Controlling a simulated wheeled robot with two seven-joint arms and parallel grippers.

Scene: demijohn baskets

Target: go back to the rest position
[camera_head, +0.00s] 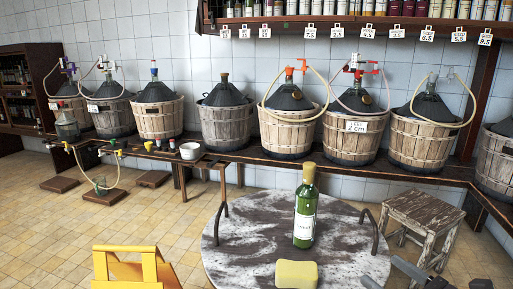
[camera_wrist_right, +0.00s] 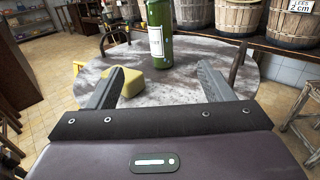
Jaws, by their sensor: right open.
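My right gripper (camera_head: 381,269) shows at the lower right of the head view. In the right wrist view its two fingers (camera_wrist_right: 161,70) are wide apart, with nothing between them. A green bottle (camera_head: 305,210) with a white label stands upright on the round table (camera_head: 240,240); it also shows in the wrist view (camera_wrist_right: 158,30), beyond the fingers. A yellow sponge-like block (camera_head: 296,274) lies on the table in front of the bottle; in the wrist view the block (camera_wrist_right: 122,84) appears beside the left finger. My left gripper is not in view.
A wooden stool (camera_head: 424,212) stands right of the table. Several demijohns in baskets line a low dark bench (camera_head: 262,158) along the wall.

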